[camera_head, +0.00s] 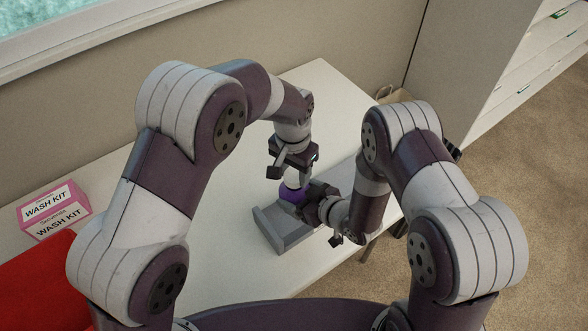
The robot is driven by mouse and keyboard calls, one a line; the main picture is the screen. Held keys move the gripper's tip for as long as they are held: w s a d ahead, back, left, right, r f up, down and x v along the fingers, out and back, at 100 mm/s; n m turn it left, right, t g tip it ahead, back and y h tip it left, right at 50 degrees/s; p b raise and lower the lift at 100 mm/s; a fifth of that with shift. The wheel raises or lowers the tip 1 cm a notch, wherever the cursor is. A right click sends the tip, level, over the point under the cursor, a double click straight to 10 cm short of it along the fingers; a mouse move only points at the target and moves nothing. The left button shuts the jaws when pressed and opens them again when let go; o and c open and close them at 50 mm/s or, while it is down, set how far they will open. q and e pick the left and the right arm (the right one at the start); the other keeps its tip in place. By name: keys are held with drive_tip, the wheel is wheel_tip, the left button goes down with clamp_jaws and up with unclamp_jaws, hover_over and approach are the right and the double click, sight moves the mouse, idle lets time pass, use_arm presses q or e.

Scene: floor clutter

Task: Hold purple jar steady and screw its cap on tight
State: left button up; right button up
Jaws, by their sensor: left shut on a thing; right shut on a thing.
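The purple jar (289,193) stands upright over a grey block-like fixture (283,232) on the white table. My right gripper (303,201) comes in from the right, low down, and is shut on the jar's side. My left gripper (293,173) points down from above and is shut on the jar's cap (296,179), a pale piece directly above the purple body. The fingers hide much of the cap and part of the jar. I cannot tell whether there is a gap between cap and jar.
A pink wash kit box (56,212) and a red object (42,278) are at the left. The white table (325,90) is clear behind my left gripper. A wall runs behind it. A brown bag (394,96) and shelves (535,65) are at the right, beyond the table.

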use_arm(q)
drive_tip(key=shift+f, duration=0.5)
